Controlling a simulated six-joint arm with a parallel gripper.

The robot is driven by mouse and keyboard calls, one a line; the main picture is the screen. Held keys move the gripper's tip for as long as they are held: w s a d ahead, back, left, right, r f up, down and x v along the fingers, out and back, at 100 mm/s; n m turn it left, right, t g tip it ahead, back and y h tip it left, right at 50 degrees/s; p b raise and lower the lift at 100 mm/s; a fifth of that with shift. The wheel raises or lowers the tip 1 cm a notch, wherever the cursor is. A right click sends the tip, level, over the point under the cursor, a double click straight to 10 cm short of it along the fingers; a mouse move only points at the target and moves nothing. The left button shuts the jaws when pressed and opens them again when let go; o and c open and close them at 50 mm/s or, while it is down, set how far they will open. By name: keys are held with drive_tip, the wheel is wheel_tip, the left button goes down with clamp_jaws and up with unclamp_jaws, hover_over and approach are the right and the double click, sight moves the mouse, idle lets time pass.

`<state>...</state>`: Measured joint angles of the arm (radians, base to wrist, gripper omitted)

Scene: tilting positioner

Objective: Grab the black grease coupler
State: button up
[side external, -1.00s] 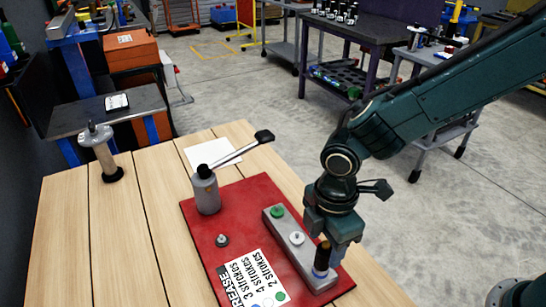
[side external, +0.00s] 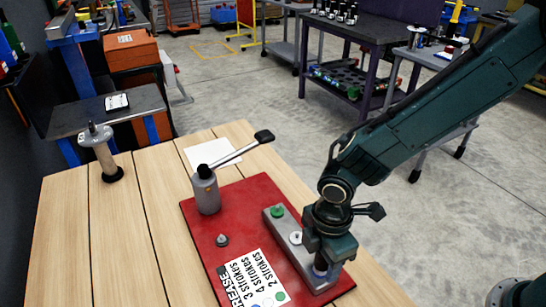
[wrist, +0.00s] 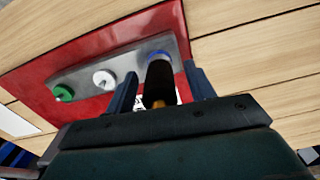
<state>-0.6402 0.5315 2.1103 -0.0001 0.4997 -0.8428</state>
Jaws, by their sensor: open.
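The black grease coupler (wrist: 158,80) stands on the blue-ringed spot at one end of the grey block (wrist: 125,63). In the wrist view it is between the two fingers of my gripper (wrist: 162,90), which are open with gaps beside it. In the side view my gripper (side external: 322,262) is low over the near right end of the grey block (side external: 288,254) and hides most of the coupler. A green fitting (side external: 278,211) and a white fitting (side external: 296,238) stand on the same block.
The block lies on a red mat (side external: 240,206) with a grey pump with a lever (side external: 207,193), a small grey fitting (side external: 222,240) and a printed card (side external: 250,282).

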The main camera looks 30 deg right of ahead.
clamp_jaws()
drive_tip(key=shift+r, duration=0.2)
wheel_tip(320, 180, up, 20)
drive_tip(key=shift+f, duration=0.15)
idle(0.7)
idle(0.5)
